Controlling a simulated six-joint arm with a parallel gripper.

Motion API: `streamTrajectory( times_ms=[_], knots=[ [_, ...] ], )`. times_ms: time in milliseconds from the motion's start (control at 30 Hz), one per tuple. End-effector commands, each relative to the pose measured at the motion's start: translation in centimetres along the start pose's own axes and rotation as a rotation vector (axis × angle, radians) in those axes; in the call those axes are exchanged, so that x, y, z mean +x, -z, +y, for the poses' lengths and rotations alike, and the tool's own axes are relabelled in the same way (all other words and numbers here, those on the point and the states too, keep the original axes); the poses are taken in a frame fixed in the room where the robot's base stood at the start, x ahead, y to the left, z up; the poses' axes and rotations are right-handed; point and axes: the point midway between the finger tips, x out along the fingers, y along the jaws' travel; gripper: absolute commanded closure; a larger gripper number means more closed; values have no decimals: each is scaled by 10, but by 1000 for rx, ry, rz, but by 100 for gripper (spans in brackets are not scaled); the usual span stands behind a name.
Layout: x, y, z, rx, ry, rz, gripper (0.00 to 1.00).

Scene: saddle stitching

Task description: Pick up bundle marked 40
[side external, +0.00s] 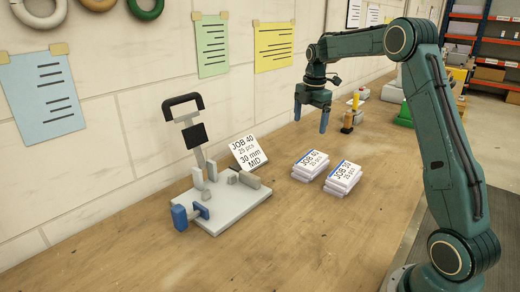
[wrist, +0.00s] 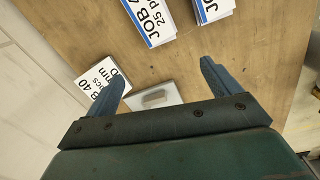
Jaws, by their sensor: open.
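Two white bundles with blue-edged labels lie on the bench. The left bundle (side external: 310,165) seems to read JOB 40, 25 pcs; the right bundle (side external: 342,177) has a different, hard-to-read number. In the wrist view the first bundle (wrist: 153,22) shows "JOB 4" before the frame edge cuts it, and the second bundle (wrist: 212,9) is mostly cut off. My gripper (side external: 311,119) is open and empty, above the bench and higher than the bundles. Its fingers also show in the wrist view (wrist: 162,72), with no bundle between them.
A stitching machine on a grey base (side external: 228,212) stands left of the bundles. Small items, including a yellow-topped one (side external: 354,103), stand behind my gripper. The bench (side external: 300,230) in front is clear.

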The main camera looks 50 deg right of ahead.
Motion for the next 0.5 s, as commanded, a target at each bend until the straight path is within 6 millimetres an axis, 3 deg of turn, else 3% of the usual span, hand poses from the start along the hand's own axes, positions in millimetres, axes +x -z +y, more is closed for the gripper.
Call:
streamTrajectory(
  times_ms=[200, 500],
  knots=[
    [40, -39, 15, -140, 44, 17, 11],
    [57, -56, 19, -215, 61, 27, 11]
  ],
)
